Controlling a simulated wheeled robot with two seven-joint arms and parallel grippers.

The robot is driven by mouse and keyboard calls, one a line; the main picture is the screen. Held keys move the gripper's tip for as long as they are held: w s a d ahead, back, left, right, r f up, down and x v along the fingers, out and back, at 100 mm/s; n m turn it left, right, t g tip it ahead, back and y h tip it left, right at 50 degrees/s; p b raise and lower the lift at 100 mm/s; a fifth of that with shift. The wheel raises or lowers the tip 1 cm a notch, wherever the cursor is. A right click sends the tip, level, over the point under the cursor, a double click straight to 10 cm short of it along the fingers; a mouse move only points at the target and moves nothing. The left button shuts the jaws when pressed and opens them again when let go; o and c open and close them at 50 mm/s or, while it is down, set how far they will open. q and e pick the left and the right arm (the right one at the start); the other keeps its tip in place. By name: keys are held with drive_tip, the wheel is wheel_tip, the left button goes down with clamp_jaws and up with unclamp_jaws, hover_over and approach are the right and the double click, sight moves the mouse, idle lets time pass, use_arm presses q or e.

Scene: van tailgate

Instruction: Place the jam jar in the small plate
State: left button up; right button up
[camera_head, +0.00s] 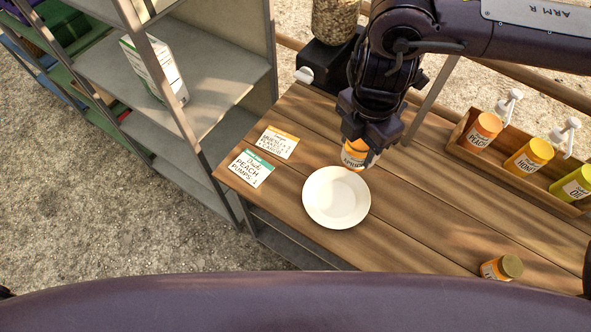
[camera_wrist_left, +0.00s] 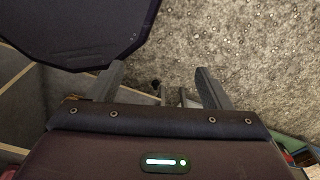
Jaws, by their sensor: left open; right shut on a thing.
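My right gripper (camera_head: 364,138) is shut on a small jar (camera_head: 355,154) with an orange label, which I take for the jam jar. It holds the jar just behind the far right rim of the small plate (camera_head: 337,212); I cannot tell whether the jar is clear of the table. The gripper hides the jar's top. The plate is white, round and empty, and lies flat on the wooden table. My left gripper (camera_wrist_left: 160,84) is open and empty in the left wrist view, over the gravel ground and away from the table.
A wooden rack (camera_head: 463,152) with several pump bottles is at the right. Two label cards (camera_head: 251,169) lie left of the plate. A grain dispenser (camera_head: 335,22) stands behind, a metal shelf (camera_head: 215,75) at left.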

drive_tip(key=shift+w+a, duration=0.25)
drive_tip(key=shift+a, duration=0.35)
drive_tip(key=shift+a+f, duration=0.15)
drive_tip(key=shift+f, duration=0.05)
wheel_tip(320, 180, down, 7)
drive_tip(key=b, duration=0.1)
hover_over(336, 199)
wheel_tip(336, 199, down, 9)
use_arm(q)
drive_tip(key=shift+w+a+f+b, duration=0.1)
drive_tip(key=shift+a+f+b, duration=0.25)
drive_tip(key=shift+f, duration=0.15)
drive_tip(key=shift+w+a+f+b, duration=0.1)
drive_tip(key=shift+a+f+b, duration=0.15)
drive_tip(key=shift+f, duration=0.25)
use_arm(e)
drive_tip(key=shift+f, duration=1.7)
use_arm(q)
drive_tip(key=shift+s+d, duration=0.1)
use_arm(e)
drive_tip(key=shift+f, duration=0.1)
drive_tip(key=o, duration=1.2)
drive_tip(key=shift+f, duration=0.1)
